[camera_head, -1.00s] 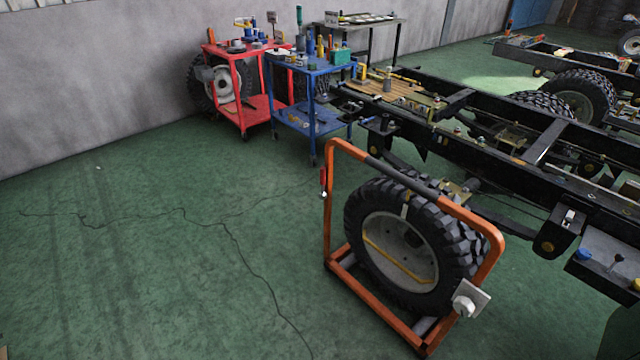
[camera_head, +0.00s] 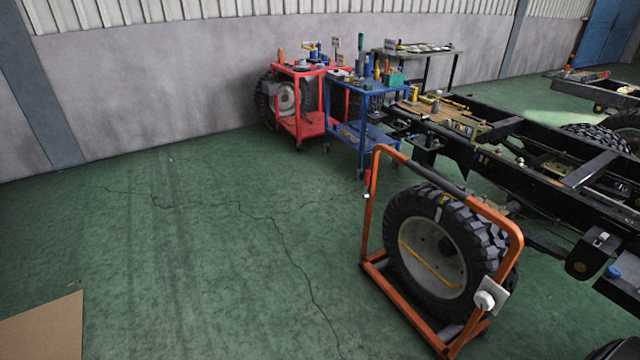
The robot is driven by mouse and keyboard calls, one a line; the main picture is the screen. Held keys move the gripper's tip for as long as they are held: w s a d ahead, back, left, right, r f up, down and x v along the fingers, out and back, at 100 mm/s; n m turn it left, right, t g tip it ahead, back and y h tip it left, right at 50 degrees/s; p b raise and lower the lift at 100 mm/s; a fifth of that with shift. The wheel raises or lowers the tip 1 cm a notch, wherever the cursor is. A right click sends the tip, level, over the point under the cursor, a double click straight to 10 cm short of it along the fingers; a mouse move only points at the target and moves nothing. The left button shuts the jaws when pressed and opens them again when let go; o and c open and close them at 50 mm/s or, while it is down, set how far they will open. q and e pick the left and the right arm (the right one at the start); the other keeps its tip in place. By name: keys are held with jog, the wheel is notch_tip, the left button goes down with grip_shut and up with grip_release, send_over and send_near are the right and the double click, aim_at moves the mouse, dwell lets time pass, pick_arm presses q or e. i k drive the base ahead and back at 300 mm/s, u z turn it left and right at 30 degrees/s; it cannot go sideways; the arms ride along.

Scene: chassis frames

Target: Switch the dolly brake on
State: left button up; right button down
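An orange tubular dolly (camera_head: 373,205) stands on the green floor right of centre and holds a large upright black tyre (camera_head: 455,230) with a grey rim. A small red handle (camera_head: 367,180) with a pale lower end sits on the dolly's left post. A white knob on a square plate (camera_head: 487,299) sits at the frame's lower right. I cannot tell from here which part is the brake or how it is set. Neither of my grippers is in view.
A black chassis frame (camera_head: 573,173) stands right of and behind the dolly. A red cart (camera_head: 308,125) and a blue cart (camera_head: 367,133) loaded with tools stand near the wall. A brown flat panel (camera_head: 45,328) lies at lower left. The floor left of the dolly is clear.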

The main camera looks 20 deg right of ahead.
aim_at(365, 195)
jog(key=u, duration=0.25)
jog(key=i, duration=0.45)
jog(key=u, duration=0.6)
jog(key=i, duration=1.7)
jog(key=z, duration=0.45)
jog(key=i, duration=0.95)
jog(key=z, duration=1.55)
jog(key=i, duration=0.55)
jog(key=z, duration=0.35)
